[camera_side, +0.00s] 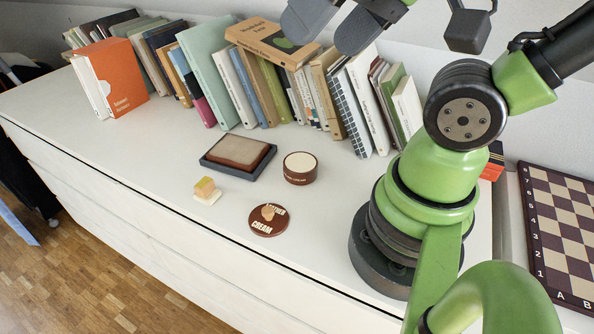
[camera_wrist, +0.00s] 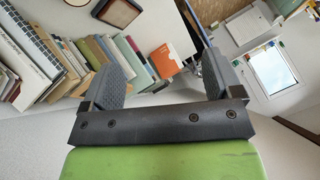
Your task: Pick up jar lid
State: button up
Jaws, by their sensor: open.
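The jar lid (camera_side: 262,228) is a flat brown disc with pale lettering and a small light knob on top. It lies on the white dresser top, near the front edge, in the side view. The round brown jar (camera_side: 300,177) with a cream-coloured top stands just behind it and to the right, apart from it. My gripper (camera_side: 330,30) is high at the top of the side view, above the books and far from the lid. In the wrist view my gripper (camera_wrist: 158,68) shows two dark fingers spread wide with nothing between them. I cannot make out the lid in the wrist view.
A dark tray (camera_side: 210,162) with a brown block stands left of the jar. A small yellowish block on a pale base (camera_side: 206,190) is left of the lid. Books (camera_side: 240,85) line the wall. A chessboard (camera_side: 560,230) is at right. The dresser's left front is clear.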

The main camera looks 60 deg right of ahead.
jog(key=shift+o, duration=0.9)
jog(key=n+g+h, duration=0.2)
jog(key=n+g, duration=0.5)
send_over(268, 210)
jog(key=f, duration=2)
jog(key=shift+w+a+f, duration=0.25)
jog(key=shift+f, duration=0.1)
notch_tip(268, 210, down, 5)
jog(key=shift+f, duration=0.1)
jog(key=f, duration=0.4)
jog(key=shift+s+d, duration=0.3)
jog(key=shift+s, duration=0.05)
jog(key=shift+f, duration=0.6)
jog(key=shift+c, duration=0.2)
jog(key=c, duration=0.8)
